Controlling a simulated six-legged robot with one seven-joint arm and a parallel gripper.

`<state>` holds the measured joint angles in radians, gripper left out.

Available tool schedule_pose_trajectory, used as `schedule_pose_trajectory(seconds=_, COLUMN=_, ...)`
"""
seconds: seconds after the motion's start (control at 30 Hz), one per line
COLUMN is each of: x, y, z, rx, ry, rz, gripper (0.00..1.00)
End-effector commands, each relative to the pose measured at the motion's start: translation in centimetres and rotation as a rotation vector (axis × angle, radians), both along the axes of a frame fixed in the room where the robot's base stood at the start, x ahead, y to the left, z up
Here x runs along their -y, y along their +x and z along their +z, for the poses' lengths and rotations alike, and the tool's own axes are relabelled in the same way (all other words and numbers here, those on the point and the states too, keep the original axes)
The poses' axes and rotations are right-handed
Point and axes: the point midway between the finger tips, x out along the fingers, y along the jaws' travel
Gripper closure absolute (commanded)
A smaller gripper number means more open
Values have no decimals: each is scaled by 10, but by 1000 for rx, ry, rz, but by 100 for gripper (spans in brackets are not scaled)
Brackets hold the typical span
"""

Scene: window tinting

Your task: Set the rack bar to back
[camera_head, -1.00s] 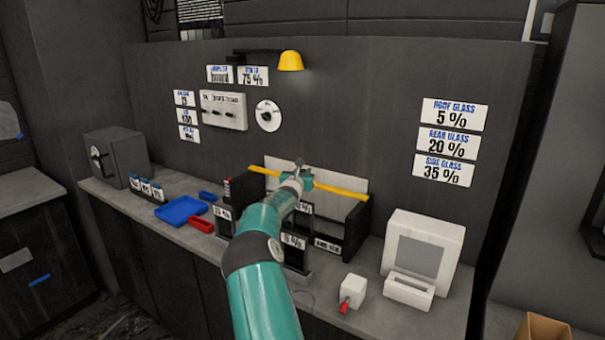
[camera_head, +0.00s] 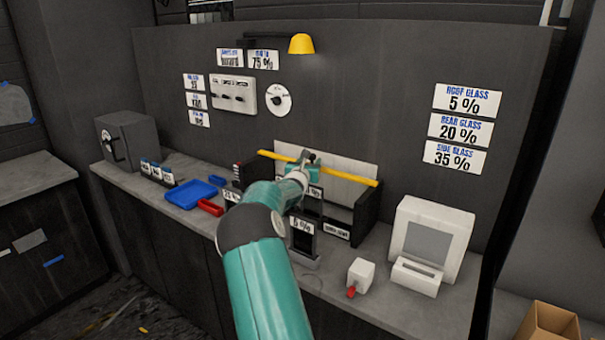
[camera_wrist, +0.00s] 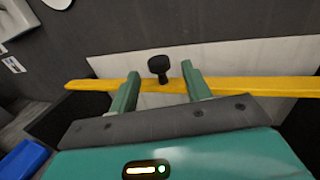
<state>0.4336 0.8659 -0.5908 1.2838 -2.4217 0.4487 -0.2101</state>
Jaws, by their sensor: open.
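The yellow rack bar (camera_head: 346,176) lies across the top of a dark rack (camera_head: 368,208), in front of a white back panel (camera_head: 340,174). In the wrist view the bar (camera_wrist: 260,86) runs from left to right, with a dark knob (camera_wrist: 158,66) standing up from it. My gripper (camera_wrist: 160,80) is open, with one finger on each side of the knob and a gap to both. The fingertips reach the bar in the picture; contact cannot be told. In the head view my gripper (camera_head: 304,160) is at the bar's middle, and my arm hides part of the rack.
A blue tray (camera_head: 190,194) and a red tray (camera_head: 210,208) lie left of the rack. A white box with a red tip (camera_head: 361,274) and a white screen unit (camera_head: 432,240) stand to the right. A yellow lamp (camera_head: 301,44) overhangs the bench.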

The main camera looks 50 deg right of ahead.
Motion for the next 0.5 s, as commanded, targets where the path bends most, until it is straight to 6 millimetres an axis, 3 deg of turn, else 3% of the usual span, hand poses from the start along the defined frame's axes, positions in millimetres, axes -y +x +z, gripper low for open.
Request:
schedule_pose_trajectory(seconds=0.3, x=-54, y=-22, z=1, rx=1, ry=2, rz=2, gripper=52)
schedule_pose_trajectory(seconds=0.5, x=-76, y=-32, z=1, rx=1, ry=-1, rz=1, gripper=52)
